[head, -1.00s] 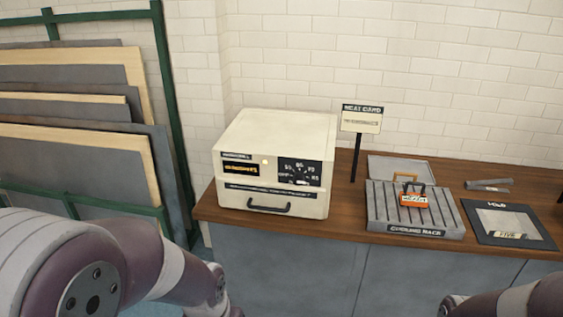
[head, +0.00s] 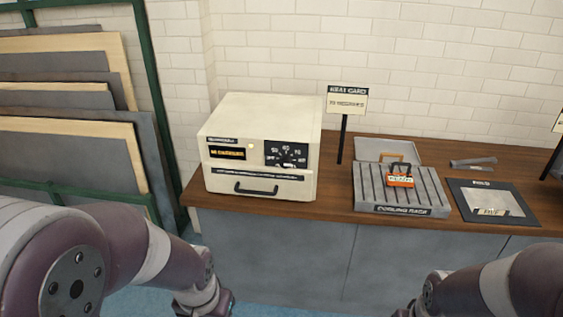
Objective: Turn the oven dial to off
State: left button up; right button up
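The oven (head: 229,165) is a cream box at the left end of the wooden counter. Its dial (head: 287,155) is on a black panel at the upper right of its front, marked with numbers and an off position; the pointer's exact setting is too small to read. A lit amber display (head: 227,153) sits to the left of the dial. The oven's door handle (head: 256,189) is below, and the door looks shut. My arms come in at the lower left and lower right, below and in front of the counter. Neither gripper's fingers show clearly.
A heat card sign (head: 347,98) stands right of the oven. A cooling rack (head: 401,209) holds an orange-red item (head: 400,180). A dark mat (head: 492,203) lies farther right. Panels in a green rack (head: 150,100) stand at left. The counter front before the oven is clear.

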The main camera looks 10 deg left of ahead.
aim_at(286, 160)
jog(key=i+z, duration=0.45)
jog(key=i, duration=0.6)
